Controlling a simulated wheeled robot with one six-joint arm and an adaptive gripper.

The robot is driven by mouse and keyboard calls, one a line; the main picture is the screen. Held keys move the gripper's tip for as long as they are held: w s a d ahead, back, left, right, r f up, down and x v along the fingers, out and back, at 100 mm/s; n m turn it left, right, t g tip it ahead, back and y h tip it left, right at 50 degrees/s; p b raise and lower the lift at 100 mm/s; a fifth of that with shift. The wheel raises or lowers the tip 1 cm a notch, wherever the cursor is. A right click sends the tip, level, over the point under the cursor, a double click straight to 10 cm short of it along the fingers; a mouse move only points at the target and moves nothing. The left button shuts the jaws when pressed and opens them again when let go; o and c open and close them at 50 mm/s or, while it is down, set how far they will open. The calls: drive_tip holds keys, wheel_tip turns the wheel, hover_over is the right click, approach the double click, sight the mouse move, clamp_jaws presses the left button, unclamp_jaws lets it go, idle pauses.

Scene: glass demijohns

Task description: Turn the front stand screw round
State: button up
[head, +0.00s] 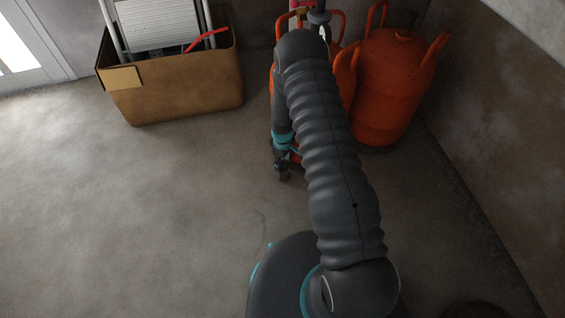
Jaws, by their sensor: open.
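My gripper (284,174) hangs low at the far end of my arm, pointing down in front of the orange vessels. It shows small and dark, and I take it as open. Nothing is visibly held in it. I cannot make out the front stand screw; my arm covers much of the area beside and behind the gripper. One orange vessel (345,75) stands behind my arm and is largely hidden by it. Metal and red parts (318,14) show above it at the top edge. Whether the gripper touches anything cannot be told.
A second orange vessel with raised handles (390,85) stands on the right, close to the wall (480,130). A brown box (185,92) at the back left holds a pale slatted thing and a red bent piece. The concrete floor (130,210) on the left is clear.

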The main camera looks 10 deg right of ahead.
drive_tip(key=shift+f, duration=0.3)
drive_tip(key=c, duration=0.9)
drive_tip(key=shift+o, duration=0.2)
drive_tip(key=m+b, duration=0.2)
drive_tip(key=m, duration=0.2)
drive_tip(key=shift+f, duration=0.1)
drive_tip(key=m+b, duration=0.2)
drive_tip(key=m, duration=0.2)
drive_tip(key=shift+m, duration=0.4)
